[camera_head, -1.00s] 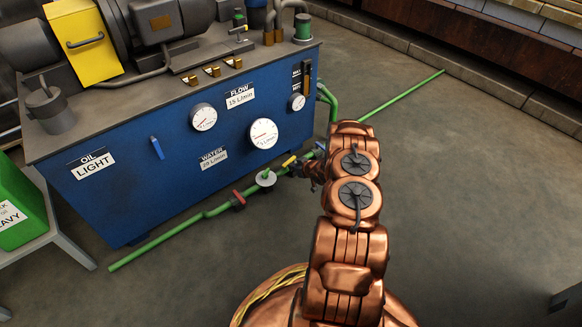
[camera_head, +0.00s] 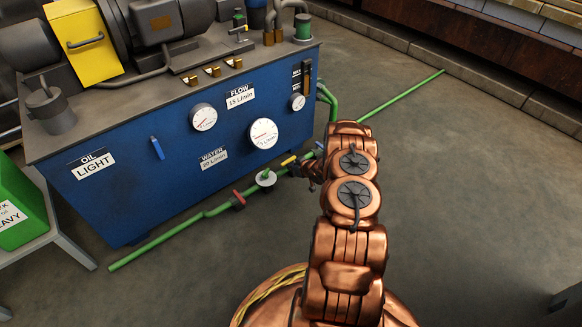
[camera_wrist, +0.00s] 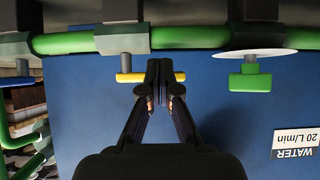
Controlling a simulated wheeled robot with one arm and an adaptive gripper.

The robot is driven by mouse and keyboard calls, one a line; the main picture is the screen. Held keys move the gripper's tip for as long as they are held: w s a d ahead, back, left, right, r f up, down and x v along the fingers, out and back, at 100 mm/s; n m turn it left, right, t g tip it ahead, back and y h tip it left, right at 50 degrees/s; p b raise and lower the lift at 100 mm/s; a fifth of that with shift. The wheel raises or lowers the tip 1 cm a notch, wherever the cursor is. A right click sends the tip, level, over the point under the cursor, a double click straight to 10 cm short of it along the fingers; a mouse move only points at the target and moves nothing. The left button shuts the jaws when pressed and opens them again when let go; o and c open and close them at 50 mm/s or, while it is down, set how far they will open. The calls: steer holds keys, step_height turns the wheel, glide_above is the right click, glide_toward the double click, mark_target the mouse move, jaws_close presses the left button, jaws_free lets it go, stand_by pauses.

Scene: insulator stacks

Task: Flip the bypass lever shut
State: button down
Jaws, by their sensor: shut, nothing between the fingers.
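A yellow lever (camera_head: 289,160) sits on the green pipe low in front of the blue tank. It also shows in the wrist view (camera_wrist: 128,77), lying roughly parallel to the pipe below a grey valve body. No bypass label is readable. My gripper (camera_wrist: 160,66) is shut and empty, its fingertips overlapping the lever in the picture and hiding its middle. Whether they touch it I cannot tell. In the head view my gripper (camera_head: 312,180) is small and partly hidden by my copper arm, just right of the lever.
A green handle with a white disc (camera_head: 266,179) and a red handle (camera_head: 238,200) sit farther left on the green pipe (camera_head: 165,237). The blue tank (camera_head: 110,205) stands close behind, with gauges and a blue lever (camera_head: 157,148).

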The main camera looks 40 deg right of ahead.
steer(key=shift+s+d, duration=0.1)
steer(key=shift+s, duration=0.05)
steer(key=shift+s+d+p, duration=0.2)
steer(key=shift+s+d, duration=0.2)
steer(key=shift+s, duration=0.35)
steer(key=shift+s+d+p, duration=0.2)
steer(key=shift+s+d, duration=0.2)
steer(key=shift+s, duration=0.35)
steer(key=s+d, duration=0.1)
steer(key=s, duration=0.1)
steer(key=s+d, duration=0.1)
steer(key=s, duration=0.1)
steer(key=shift+s+d+p, duration=0.15)
steer(key=shift+d+p, duration=0.05)
steer(key=shift+p, duration=0.1)
